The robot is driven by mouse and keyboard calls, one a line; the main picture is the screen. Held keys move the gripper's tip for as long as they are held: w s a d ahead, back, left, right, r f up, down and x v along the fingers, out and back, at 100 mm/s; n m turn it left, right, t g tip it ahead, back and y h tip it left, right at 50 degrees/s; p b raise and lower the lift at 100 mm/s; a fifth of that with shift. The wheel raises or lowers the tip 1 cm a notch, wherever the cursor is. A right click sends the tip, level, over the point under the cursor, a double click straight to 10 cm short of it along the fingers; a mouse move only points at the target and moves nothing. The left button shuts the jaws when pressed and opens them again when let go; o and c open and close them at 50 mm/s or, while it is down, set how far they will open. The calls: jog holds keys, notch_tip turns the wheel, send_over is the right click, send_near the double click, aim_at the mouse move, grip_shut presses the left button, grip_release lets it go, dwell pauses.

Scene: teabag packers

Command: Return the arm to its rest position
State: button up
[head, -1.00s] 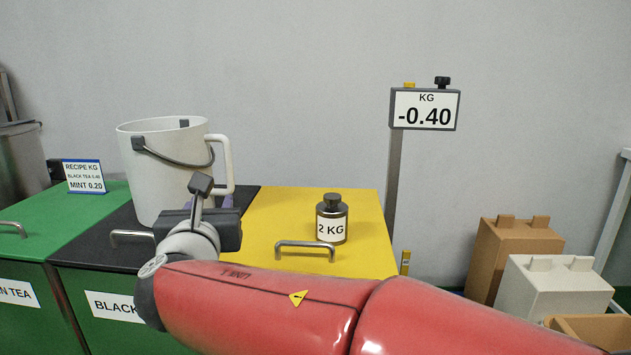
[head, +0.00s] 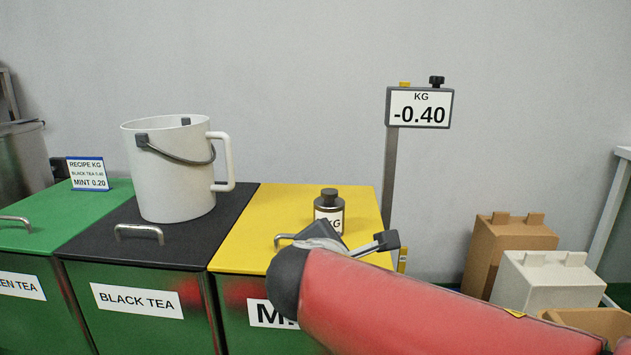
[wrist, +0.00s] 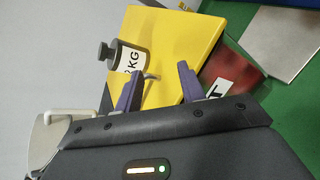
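My red arm reaches in from the lower right in the head view, its wrist in front of the yellow bin lid (head: 262,222). In the wrist view my gripper (wrist: 158,85) has its two purple fingers apart with nothing between them, so it is open. The white bucket (head: 172,178) stands upright on the black lid, apart from my gripper.
The scale display (head: 419,107) on its post reads -0.40. A recipe sign (head: 88,173) stands on the green lid (head: 95,210). Lid handles (head: 138,230) stick up at the front edges. Brown (head: 508,250) and white boxes (head: 548,285) stand at right.

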jog(key=s+d+f+m+g, duration=0.4)
jog(key=s+d+f+m, duration=0.25)
jog(key=d+m, duration=0.25)
jog(key=s+d+f+m+g+y, duration=0.1)
jog(key=s+f+m+y, duration=0.1)
jog(key=s+m, duration=0.4)
jog(key=s+d+f+m+g+y, duration=0.1)
jog(key=s+f+m+g, duration=0.1)
jog(key=s+f+m, duration=0.3)
jog(key=s+m, duration=0.1)
jog(key=m, duration=0.2)
jog(key=shift+y, duration=0.4)
jog(key=shift+s, duration=0.1)
jog(key=shift+c, duration=0.3)
